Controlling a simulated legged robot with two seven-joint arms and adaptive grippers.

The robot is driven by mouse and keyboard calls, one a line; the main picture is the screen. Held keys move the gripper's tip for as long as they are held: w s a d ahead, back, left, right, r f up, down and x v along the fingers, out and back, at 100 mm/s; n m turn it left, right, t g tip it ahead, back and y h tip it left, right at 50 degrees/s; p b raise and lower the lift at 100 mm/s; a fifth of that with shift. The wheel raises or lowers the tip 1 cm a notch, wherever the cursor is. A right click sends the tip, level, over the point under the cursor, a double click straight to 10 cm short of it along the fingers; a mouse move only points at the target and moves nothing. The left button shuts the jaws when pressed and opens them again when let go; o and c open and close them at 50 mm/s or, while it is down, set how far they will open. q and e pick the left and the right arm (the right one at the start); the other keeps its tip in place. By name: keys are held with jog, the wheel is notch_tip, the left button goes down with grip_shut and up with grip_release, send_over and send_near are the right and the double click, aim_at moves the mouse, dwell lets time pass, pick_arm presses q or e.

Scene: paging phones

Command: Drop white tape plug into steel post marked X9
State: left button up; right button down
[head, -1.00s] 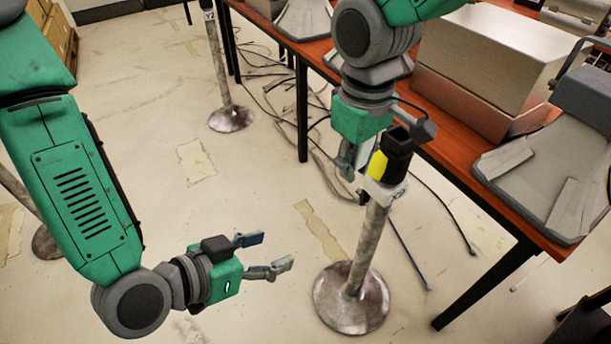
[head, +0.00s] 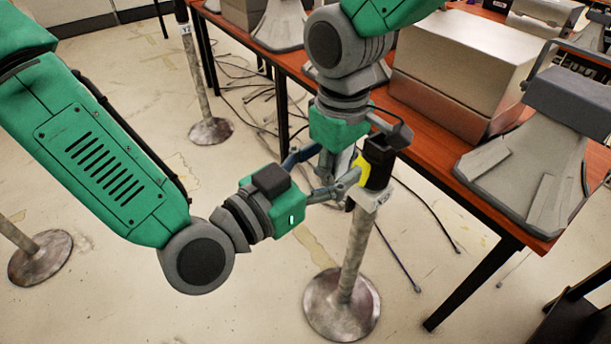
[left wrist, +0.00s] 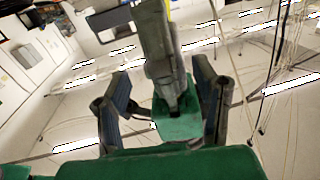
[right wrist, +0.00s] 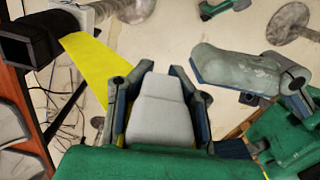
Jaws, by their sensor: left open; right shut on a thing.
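A pale grey-white plug (right wrist: 160,108) sits between the fingers of my right gripper (right wrist: 162,72), which is shut on it. In the head view this gripper points down and is partly hidden beside the near steel post (head: 357,240). The post has a black and yellow head (head: 378,160) and a white tag (head: 374,194) too small to read. My left gripper (head: 336,168) is open, its fingers close to the right gripper and plug. In the left wrist view, its spread fingers flank the right gripper's green body (left wrist: 180,124); contact is unclear.
A wooden table (head: 465,165) with metal boxes (head: 460,65) and grey desk devices (head: 535,165) stands on the right. Another post marked Y2 (head: 199,75) stands behind. Cables (head: 405,265) lie on the floor.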

aim_at(351, 158)
pick_arm(q)
jog(key=x, duration=0.3)
jog(key=shift+w+d, duration=0.3)
jog(key=shift+d, duration=0.45)
pick_arm(e)
jog(key=shift+d, duration=0.4)
pick_arm(q)
jog(key=shift+a, duration=0.15)
jog(key=c, duration=0.9)
pick_arm(e)
jog(key=shift+a, duration=0.15)
pick_arm(q)
jog(key=shift+a, duration=0.1)
grip_shut()
pick_arm(e)
jog(key=shift+a, duration=0.2)
jog(key=c, duration=1.4)
grip_release()
jog(key=shift+w, duration=0.1)
jog(key=shift+c, duration=0.2)
pick_arm(q)
jog(key=shift+s, duration=0.2)
pick_arm(e)
jog(key=shift+r, duration=0.1)
